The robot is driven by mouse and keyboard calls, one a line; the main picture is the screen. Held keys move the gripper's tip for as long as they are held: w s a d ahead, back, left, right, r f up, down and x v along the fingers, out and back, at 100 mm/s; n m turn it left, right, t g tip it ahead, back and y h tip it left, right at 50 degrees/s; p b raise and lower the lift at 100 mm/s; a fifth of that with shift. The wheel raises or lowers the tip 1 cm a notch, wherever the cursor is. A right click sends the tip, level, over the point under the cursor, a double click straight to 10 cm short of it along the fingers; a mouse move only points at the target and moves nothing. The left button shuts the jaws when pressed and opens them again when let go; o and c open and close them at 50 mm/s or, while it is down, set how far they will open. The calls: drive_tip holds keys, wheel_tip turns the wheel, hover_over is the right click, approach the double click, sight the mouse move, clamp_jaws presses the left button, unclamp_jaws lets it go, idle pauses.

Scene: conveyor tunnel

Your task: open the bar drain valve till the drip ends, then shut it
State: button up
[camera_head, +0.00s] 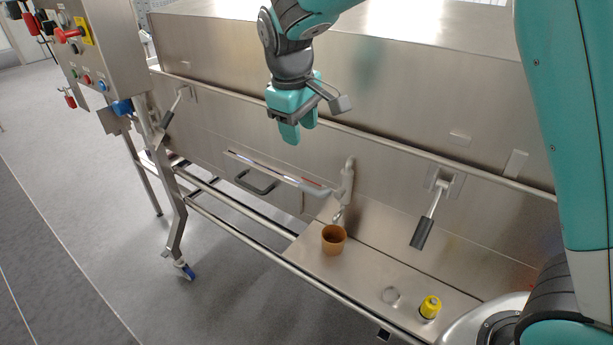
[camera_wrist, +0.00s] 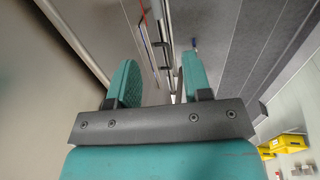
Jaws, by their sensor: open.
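A grey pipe (camera_head: 347,182) stands against the steel tunnel wall, with a small spout-like fitting (camera_head: 338,214) at its lower end. I take this fitting for the bar drain valve; its setting is too small to tell, and I see no drip. An orange-brown cup (camera_head: 333,242) stands upright on the steel shelf below the fitting. A long thin bar (camera_head: 275,171) runs left from the pipe. My gripper (camera_head: 298,128) is open and empty, above and left of the pipe, apart from it. Its two teal fingers also show in the wrist view (camera_wrist: 160,68).
A black-handled lever (camera_head: 425,228) hangs on the wall at right, another (camera_head: 170,112) at left. A yellow-capped item (camera_head: 430,306) and a ring (camera_head: 390,295) lie on the shelf (camera_head: 360,270). A rail (camera_head: 400,150) crosses the wall. A control box (camera_head: 105,45) stands at left.

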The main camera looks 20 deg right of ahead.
drive_tip(key=w, duration=0.1)
drive_tip(key=p, duration=0.5)
approach(307, 187)
drive_tip(key=f, duration=0.3)
drive_tip(key=d+f, duration=0.1)
drive_tip(key=f, duration=0.2)
drive_tip(key=w+f, duration=0.1)
drive_tip(key=f, duration=0.2)
drive_tip(key=shift+d, duration=0.2)
drive_tip(key=shift+c, duration=0.2)
clamp_jaws()
